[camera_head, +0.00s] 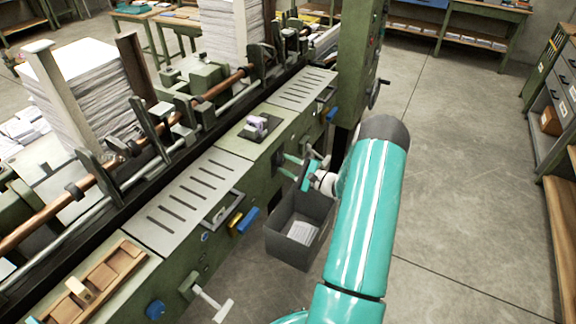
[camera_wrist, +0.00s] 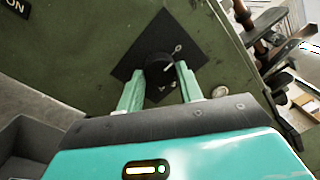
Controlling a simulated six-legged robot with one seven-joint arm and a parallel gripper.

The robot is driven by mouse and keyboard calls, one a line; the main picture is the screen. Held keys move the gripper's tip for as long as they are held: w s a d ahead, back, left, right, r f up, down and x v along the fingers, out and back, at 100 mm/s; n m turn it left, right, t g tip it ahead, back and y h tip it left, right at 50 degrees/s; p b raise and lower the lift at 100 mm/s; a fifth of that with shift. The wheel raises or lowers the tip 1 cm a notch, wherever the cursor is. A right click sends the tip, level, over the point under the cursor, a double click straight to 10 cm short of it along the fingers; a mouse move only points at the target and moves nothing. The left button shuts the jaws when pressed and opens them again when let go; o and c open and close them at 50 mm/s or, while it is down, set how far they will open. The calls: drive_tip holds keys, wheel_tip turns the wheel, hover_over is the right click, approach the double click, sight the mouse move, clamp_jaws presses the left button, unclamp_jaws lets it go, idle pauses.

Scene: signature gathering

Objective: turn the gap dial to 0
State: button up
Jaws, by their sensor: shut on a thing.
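The gap dial (camera_wrist: 157,66) is a round black knob with a pale pointer line, on a dark square plate (camera_wrist: 142,44) fixed to the green machine front. Pale marks show on the plate around it, too small to read surely. The pointer slants toward the upper right in the wrist view, near a round mark. My gripper (camera_wrist: 160,80) is shut on the dial, one teal finger on each side of it. In the head view my gripper (camera_head: 290,165) reaches the green machine front, and the dial itself cannot be made out there.
A grey bin (camera_head: 300,228) with papers stands on the floor below my gripper. Blue knobs and a T-handle (camera_head: 212,303) stick out of the machine front at lower left. Paper stacks (camera_head: 85,95) stand on the machine. The floor at right is clear.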

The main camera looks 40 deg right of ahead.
idle(0.3)
drive_tip(key=o, duration=1)
drive_tip(key=shift+s, duration=0.1)
drive_tip(key=v, duration=1.3)
drive_tip(key=shift+s, duration=0.3)
drive_tip(key=shift+d+f, duration=0.1)
drive_tip(key=shift+d, duration=0.05)
